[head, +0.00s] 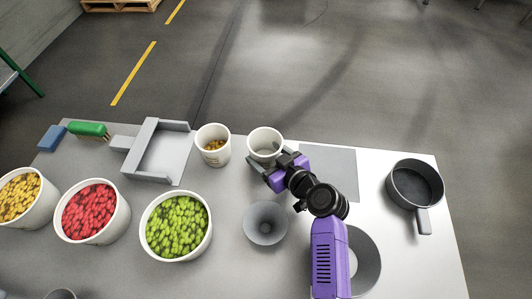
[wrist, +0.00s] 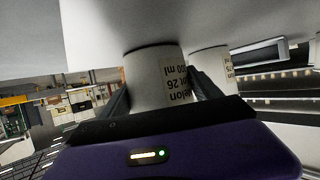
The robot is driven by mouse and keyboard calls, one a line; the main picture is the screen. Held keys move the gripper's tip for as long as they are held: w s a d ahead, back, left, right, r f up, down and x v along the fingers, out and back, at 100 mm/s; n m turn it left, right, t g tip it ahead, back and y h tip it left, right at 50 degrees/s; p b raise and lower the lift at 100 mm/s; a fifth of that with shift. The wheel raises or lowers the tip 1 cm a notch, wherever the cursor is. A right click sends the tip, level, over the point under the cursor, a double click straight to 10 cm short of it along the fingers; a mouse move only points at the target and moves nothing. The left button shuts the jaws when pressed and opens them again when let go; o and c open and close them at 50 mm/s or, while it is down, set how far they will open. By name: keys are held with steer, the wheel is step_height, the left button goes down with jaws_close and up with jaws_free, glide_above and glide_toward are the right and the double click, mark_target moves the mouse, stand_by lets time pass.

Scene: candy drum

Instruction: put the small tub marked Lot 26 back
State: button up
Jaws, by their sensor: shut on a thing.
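The small white tub marked Lot 26 (head: 265,142) is at the back middle of the table, and its inside looks empty in the head view. My gripper (head: 272,165) is shut on it, one finger on each side. In the wrist view, which is upside down, the tub (wrist: 158,82) sits between the fingertips (wrist: 160,95), and its label reads "Lot 26", "melon" and "ml". It looks upright, with its base at or very near the table top; I cannot tell whether it touches.
A second small tub (head: 213,146) with orange-brown pieces stands just left. A grey tray (head: 153,180) lies farther left. Large tubs of yellow (head: 48,207), red (head: 122,222) and green candy (head: 206,240) stand in front. A grey funnel (head: 265,224) is near my arm. A dark pan (head: 415,186) stands right.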

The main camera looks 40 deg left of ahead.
mark_target(273, 159)
steer(key=shift+f, duration=0.2)
steer(key=o, duration=1.5)
steer(key=shift+r, duration=0.1)
steer(key=shift+r, duration=0.2)
steer(key=shift+d, duration=0.25)
steer(key=shift+b+v, duration=0.55)
steer(key=shift+v, duration=2.95)
